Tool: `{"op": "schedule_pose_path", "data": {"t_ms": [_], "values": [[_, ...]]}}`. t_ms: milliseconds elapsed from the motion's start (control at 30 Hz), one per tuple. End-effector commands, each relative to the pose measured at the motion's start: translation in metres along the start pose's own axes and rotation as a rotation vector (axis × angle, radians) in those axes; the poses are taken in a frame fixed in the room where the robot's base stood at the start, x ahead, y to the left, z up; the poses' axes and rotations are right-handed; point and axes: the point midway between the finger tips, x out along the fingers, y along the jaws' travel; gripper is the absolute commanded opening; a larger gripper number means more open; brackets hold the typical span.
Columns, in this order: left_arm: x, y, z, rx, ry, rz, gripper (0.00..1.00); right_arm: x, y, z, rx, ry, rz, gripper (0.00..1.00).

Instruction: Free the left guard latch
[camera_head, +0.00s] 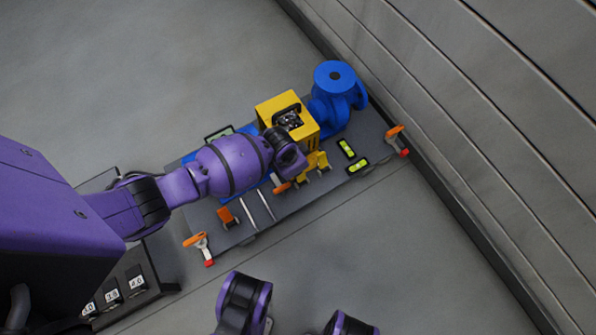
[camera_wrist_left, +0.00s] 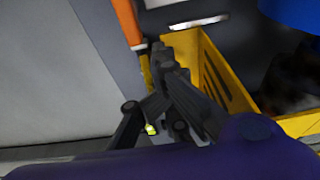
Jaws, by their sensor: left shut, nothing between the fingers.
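The yellow guard (camera_head: 270,108) stands on the dark skid plate beside the blue pump (camera_head: 335,85). An orange latch handle (camera_head: 282,188) shows at the guard's left end, just below my left wrist. In the left wrist view, an orange bar (camera_wrist_left: 127,20), probably this handle, lies just left of the fingers. My left gripper (camera_wrist_left: 160,52) is shut and empty, its fingertips close to the guard's yellow wall (camera_wrist_left: 218,70). Contact with the latch cannot be told. In the head view the wrist hides the fingers.
The skid plate (camera_head: 290,207) carries another orange handle (camera_head: 227,216), red-tipped orange clamps at the left (camera_head: 200,245) and right (camera_head: 397,140) corners, and green levels (camera_head: 346,148). A ribbed wall (camera_head: 460,100) runs close along the right. A numbered rack (camera_head: 125,290) stands lower left.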

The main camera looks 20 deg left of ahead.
Motion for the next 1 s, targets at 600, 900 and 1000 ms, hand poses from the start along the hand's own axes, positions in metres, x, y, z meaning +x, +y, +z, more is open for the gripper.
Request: {"op": "schedule_pose_path", "data": {"t_ms": [600, 900, 1000], "values": [[0.000, 0.016, 0.002, 0.001, -0.005, 0.003, 0.00, -0.007, 0.000, -0.006, 0.000, 0.009, 0.000, 0.40], [0.001, 0.018, 0.002, 0.001, -0.003, 0.001, 0.00, -0.008, 0.000, -0.007, 0.000, 0.010, 0.000, 0.40], [0.000, 0.018, 0.001, 0.001, -0.002, 0.000, 0.00, -0.008, 0.000, -0.007, 0.000, 0.010, 0.000, 0.40]]}}
